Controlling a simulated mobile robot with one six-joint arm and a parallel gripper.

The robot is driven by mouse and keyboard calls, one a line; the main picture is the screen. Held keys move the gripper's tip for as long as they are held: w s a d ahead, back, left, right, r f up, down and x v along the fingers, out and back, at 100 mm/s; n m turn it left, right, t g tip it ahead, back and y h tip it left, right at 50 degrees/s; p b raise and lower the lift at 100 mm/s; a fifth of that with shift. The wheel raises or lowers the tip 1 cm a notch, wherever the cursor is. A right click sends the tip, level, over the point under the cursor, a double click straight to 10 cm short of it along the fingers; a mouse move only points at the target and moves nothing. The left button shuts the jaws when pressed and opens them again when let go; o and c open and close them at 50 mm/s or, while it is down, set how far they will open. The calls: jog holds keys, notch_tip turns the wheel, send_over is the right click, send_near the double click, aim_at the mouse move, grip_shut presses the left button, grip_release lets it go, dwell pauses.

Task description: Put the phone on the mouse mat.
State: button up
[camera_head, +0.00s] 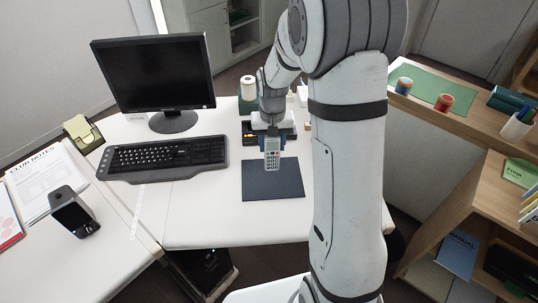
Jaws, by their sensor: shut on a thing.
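The phone (272,158), a light grey handset with a small screen and a keypad, is upright in my gripper (270,140), with its keys facing the camera. My gripper points down and is shut on the phone's upper part. The mouse mat (273,187) is a dark blue rectangle on the white desk, right of the keyboard. The phone's lower end overlaps the mat's back edge in the picture. I cannot tell whether it touches the mat. The mat's visible surface is bare.
A keyboard (165,157) and a monitor (155,75) stand left of the mat. A dark device in a stand (73,213) and papers (40,178) are on the left desk. A black tray (262,132) with small items is behind my gripper.

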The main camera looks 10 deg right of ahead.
aim_at(272, 154)
jog(key=shift+f, duration=2.15)
jog(key=shift+s, duration=0.1)
jog(key=o, duration=1.4)
jog(key=shift+f, duration=0.15)
